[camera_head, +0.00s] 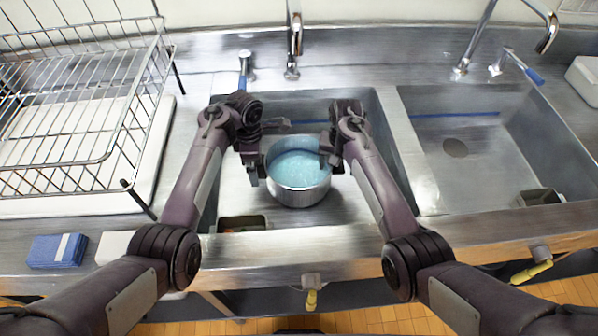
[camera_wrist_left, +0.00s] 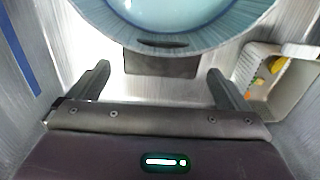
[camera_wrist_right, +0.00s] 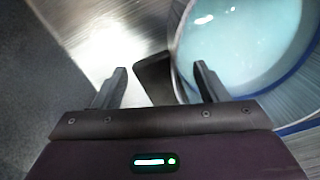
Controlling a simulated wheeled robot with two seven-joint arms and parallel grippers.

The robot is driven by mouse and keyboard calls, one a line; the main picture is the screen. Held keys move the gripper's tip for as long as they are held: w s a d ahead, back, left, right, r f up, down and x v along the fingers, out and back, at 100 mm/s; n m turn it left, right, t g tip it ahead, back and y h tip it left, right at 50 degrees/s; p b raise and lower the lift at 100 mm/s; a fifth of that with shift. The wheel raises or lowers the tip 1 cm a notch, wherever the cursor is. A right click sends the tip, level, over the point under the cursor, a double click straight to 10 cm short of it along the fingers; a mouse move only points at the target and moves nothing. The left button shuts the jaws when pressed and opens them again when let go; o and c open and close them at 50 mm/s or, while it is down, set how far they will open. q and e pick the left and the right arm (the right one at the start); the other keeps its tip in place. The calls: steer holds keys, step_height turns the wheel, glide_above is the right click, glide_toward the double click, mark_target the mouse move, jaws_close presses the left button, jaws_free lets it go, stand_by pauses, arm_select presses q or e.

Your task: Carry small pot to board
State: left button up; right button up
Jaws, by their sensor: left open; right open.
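The small pot (camera_head: 300,197) is a round metal pot holding pale blue liquid. It stands upright in the left sink. My left gripper (camera_head: 267,152) is open at the pot's left side. In the left wrist view, the pot (camera_wrist_left: 235,30) lies just beyond the fingers, with a dark handle-like part (camera_wrist_left: 160,66) between them. My right gripper (camera_head: 328,155) is open at the pot's right side. In the right wrist view, one finger overlaps the pot (camera_wrist_right: 178,62); contact is unclear. A white board (camera_head: 150,165) lies on the left counter under a wire rack.
The wire rack (camera_head: 125,110) covers much of the board. Faucets (camera_head: 294,35) stand behind the sinks. A small caddy (camera_head: 240,223) sits at the left sink's front. The right sink (camera_head: 480,175) is mostly empty.

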arm_select(q)
steer(key=shift+f, duration=2)
arm_select(e)
steer(key=shift+f, duration=2)
steer(key=shift+c, duration=0.2)
arm_select(q)
steer(key=c, duration=1.2)
arm_select(e)
steer(key=c, duration=1.1)
arm_select(q)
steer(key=shift+o, duration=0.2)
steer(key=shift+w+r, duration=0.1)
steer(key=shift+r, duration=0.1)
arm_select(e)
steer(key=shift+w+r, duration=0.1)
steer(key=shift+r, duration=0.1)
steer(key=shift+c, duration=0.2)
